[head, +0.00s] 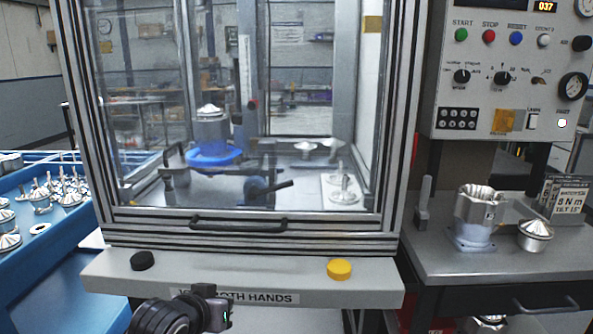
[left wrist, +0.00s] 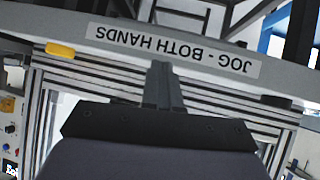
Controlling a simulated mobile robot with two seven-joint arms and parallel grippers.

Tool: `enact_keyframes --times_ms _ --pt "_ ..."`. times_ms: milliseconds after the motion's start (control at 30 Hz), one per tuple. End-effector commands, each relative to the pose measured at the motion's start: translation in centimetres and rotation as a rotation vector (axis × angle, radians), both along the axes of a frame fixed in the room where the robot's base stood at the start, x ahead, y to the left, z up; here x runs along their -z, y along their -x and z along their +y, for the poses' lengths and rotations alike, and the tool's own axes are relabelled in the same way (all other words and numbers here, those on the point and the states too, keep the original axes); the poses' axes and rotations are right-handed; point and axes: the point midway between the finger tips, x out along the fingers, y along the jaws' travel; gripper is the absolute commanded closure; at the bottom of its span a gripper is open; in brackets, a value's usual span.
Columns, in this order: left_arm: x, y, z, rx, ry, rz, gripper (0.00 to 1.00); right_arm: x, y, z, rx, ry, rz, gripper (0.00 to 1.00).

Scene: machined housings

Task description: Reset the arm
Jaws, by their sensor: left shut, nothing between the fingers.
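My left arm shows at the bottom of the head view, its dark end (head: 205,292) in front of the "JOG - BOTH HANDS" label and covering part of it. In the left wrist view my left gripper (left wrist: 162,72) is shut, its dark fingers together and empty, pointing toward the label strip (left wrist: 175,50), which appears upside down. Whether the fingertips touch the ledge I cannot tell. My right gripper is in neither view.
A glazed press enclosure (head: 290,222) stands ahead, with a black button (head: 143,260) and a yellow button (head: 339,269) on its ledge. A control panel (head: 515,65) and a bench with a metal housing (head: 475,212) are at right. A blue parts tray (head: 60,245) is at left.

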Motion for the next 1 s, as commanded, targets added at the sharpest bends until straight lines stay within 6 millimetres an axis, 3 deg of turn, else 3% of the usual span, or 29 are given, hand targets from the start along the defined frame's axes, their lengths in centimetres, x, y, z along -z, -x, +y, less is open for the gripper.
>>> enact_keyframes --times_ms 33,200,500,800,1000 --pt "1.9 1.3 0.1 0.006 0.008 0.010 1.00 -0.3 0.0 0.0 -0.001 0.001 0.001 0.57" --pt "7.0 5.3 0.7 0.019 0.018 0.011 1.00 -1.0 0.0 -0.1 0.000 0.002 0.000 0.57" --pt "14.0 14.5 2.7 0.020 -0.003 0.009 1.00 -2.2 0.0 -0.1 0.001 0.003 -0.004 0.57" --pt "17.3 24.0 4.9 0.018 -0.061 0.004 1.00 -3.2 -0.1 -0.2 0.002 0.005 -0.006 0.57" --pt "17.7 26.6 5.6 0.021 -0.085 -0.001 1.00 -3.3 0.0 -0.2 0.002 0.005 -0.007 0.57"
